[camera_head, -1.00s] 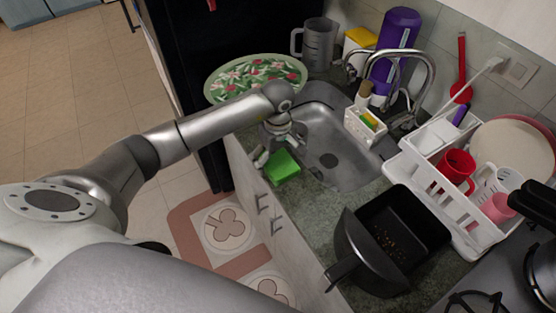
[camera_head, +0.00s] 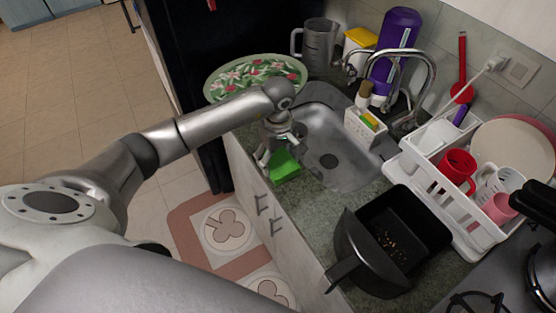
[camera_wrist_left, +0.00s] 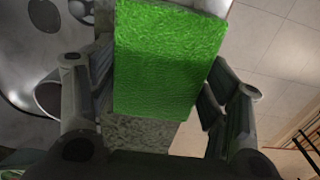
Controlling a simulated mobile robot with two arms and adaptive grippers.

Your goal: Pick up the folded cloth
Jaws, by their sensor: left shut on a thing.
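The folded cloth (camera_head: 284,166) is bright green and lies at the front edge of the counter, left of the sink. In the left wrist view the cloth (camera_wrist_left: 168,60) fills the space between the two fingers. My left gripper (camera_head: 279,158) is over the cloth with its fingers on either side of it, shut on it. In the left wrist view the gripper (camera_wrist_left: 160,95) has a dark finger on each side of the cloth. I cannot tell whether the cloth is clear of the counter. My right gripper is not in view.
The sink (camera_head: 345,165) is right of the cloth, with a faucet (camera_head: 405,75) behind it. A patterned round tray (camera_head: 255,77) stands behind my gripper. A black pan (camera_head: 400,235) and a white dish rack (camera_head: 435,195) are to the right. The counter drops off at its front.

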